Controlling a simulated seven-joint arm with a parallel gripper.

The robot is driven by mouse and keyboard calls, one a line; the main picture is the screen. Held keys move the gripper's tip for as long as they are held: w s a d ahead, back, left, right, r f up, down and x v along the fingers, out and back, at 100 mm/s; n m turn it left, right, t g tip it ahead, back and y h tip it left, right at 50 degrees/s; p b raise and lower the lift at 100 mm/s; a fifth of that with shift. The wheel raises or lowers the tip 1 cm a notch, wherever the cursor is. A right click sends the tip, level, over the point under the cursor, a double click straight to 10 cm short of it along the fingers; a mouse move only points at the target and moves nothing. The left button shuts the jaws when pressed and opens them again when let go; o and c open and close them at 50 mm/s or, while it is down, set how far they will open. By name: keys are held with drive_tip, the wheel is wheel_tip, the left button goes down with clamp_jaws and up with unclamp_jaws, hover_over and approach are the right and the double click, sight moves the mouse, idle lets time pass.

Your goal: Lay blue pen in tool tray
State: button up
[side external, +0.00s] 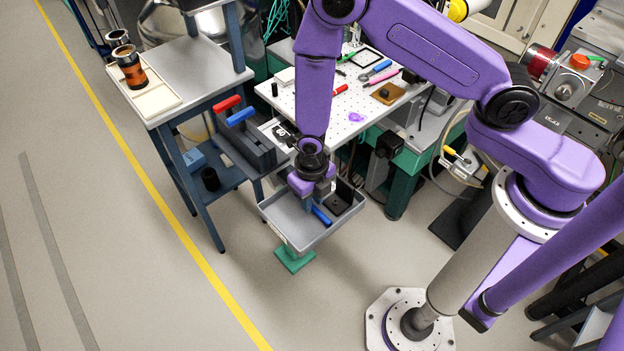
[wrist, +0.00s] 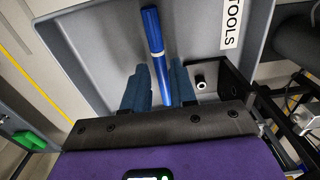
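The blue pen (side external: 321,215) lies in the grey tool tray (side external: 287,234), toward its right part. In the wrist view the pen (wrist: 153,32) runs lengthwise between my two fingers, its lower end hidden near the gripper body. The tray (wrist: 103,40) there bears a white TOOLS label (wrist: 232,22). My gripper (side external: 318,203) is down at the tray. In the wrist view my gripper (wrist: 160,78) has its fingers on either side of the pen, with narrow gaps showing, so it looks open around it.
A black block (side external: 340,202) stands in the tray's right part. The white pegboard table (side external: 345,115) behind holds several tools. A blue-grey cart (side external: 190,75) stands at the left with an orange-banded jar (side external: 131,70). The tray's left part is clear.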

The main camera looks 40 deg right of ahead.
sight(313, 205)
wheel_tip(313, 205, up, 11)
drive_tip(key=shift+r, duration=0.15)
idle(0.4)
drive_tip(key=s+d+r+m, duration=0.7)
drive_tip(key=s+r+m, duration=0.1)
drive_tip(key=s+m, duration=0.2)
drive_tip(key=s+d+r+m, duration=0.8)
drive_tip(key=s+r+m, duration=0.1)
drive_tip(key=m, duration=0.4)
drive_tip(key=shift+s+r, duration=0.3)
drive_tip(key=shift+s, duration=0.1)
